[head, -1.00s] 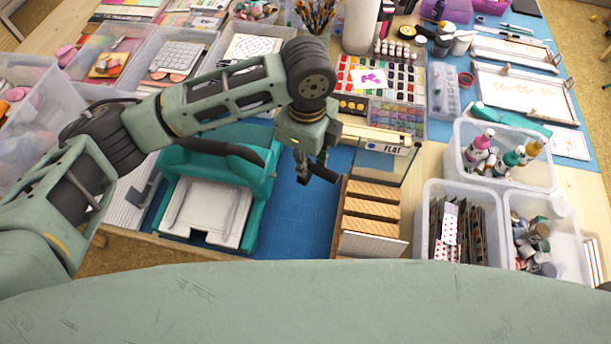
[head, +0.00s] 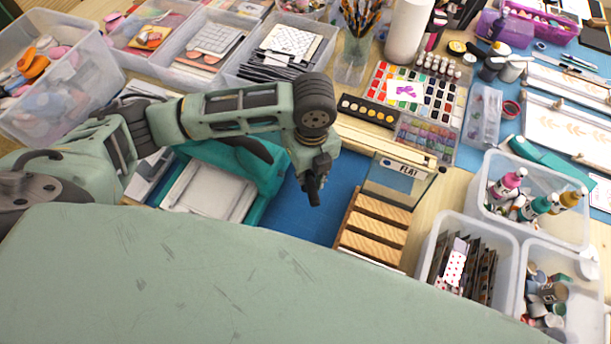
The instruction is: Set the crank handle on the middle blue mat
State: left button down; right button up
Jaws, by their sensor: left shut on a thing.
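My left gripper (head: 313,190) hangs fingers down over the middle blue mat (head: 343,178), between a teal machine and a wooden rack. It is shut on a small dark thing, taken to be the crank handle, which I can hardly tell apart from the dark fingers. I cannot tell whether it touches the mat. The mat's near part is hidden by my own green body. My right gripper is not in view.
The teal machine (head: 273,180) with a black curved grip stands left of the mat. The wooden rack (head: 378,228) stands right of it. Clear bins of bottles (head: 485,213) and jars (head: 570,260) are at the right. A watercolor set (head: 440,95) lies behind.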

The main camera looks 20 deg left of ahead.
pick_arm(q)
jog(key=shift+w+a+f, duration=0.1)
jog(key=shift+a+f, duration=0.05)
jog(key=shift+a, duration=0.2)
jog(key=shift+f, duration=0.3)
notch_tip(320, 180, down, 2)
jog(key=shift+f+p, duration=0.25)
jog(key=shift+p, duration=0.15)
jog(key=shift+f, duration=0.55)
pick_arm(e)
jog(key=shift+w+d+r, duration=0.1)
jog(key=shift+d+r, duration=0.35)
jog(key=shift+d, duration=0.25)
pick_arm(q)
jog(key=c, duration=2.1)
grip_release()
jog(key=shift+f, duration=0.15)
jog(key=o, duration=0.5)
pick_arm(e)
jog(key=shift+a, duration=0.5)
